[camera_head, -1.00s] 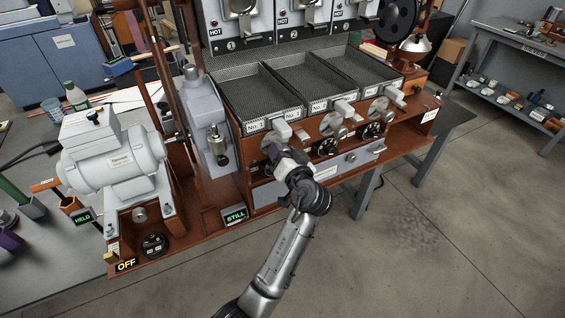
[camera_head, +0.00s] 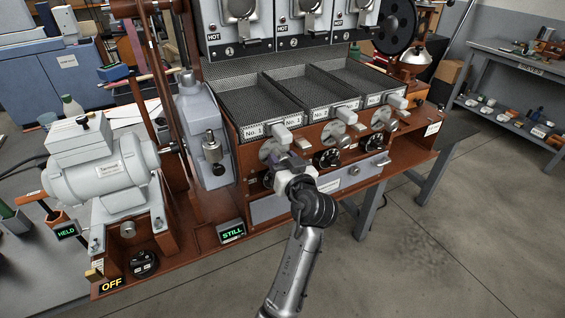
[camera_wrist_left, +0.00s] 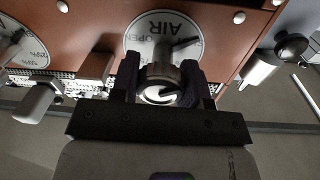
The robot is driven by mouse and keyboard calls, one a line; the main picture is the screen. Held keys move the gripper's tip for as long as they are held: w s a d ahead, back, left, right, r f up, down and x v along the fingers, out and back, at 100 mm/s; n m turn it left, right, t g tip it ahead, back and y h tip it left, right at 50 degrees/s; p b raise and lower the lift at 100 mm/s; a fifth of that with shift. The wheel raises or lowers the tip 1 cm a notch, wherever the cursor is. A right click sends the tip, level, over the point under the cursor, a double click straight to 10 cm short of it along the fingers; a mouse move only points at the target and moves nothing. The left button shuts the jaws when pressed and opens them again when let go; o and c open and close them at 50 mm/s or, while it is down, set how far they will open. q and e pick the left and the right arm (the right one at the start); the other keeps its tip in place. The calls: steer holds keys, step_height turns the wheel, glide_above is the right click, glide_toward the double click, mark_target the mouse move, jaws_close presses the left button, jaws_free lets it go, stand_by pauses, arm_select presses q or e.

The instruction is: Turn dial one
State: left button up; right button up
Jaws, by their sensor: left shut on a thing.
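Dial one has a white plate marked AIR and OPEN (camera_wrist_left: 150,45), upside down in the left wrist view, with a round silver knob (camera_wrist_left: 160,71) in front of it. My left gripper (camera_wrist_left: 160,88) is shut on this knob, one dark finger on each side. In the head view my left gripper (camera_head: 279,167) is at the leftmost station of the wooden roaster front, below the No. 1 tray (camera_head: 262,100). Its body hides most of the dial there. My right gripper is not in view.
Other black dials (camera_head: 327,158) sit to the right on the same front. Tray handles (camera_head: 282,134) stick out just above. A grey motor (camera_head: 104,172) and a lit STILL sign (camera_head: 231,232) stand to the left. The floor in front is clear.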

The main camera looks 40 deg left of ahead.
arm_select(q)
steer(key=o, duration=0.9)
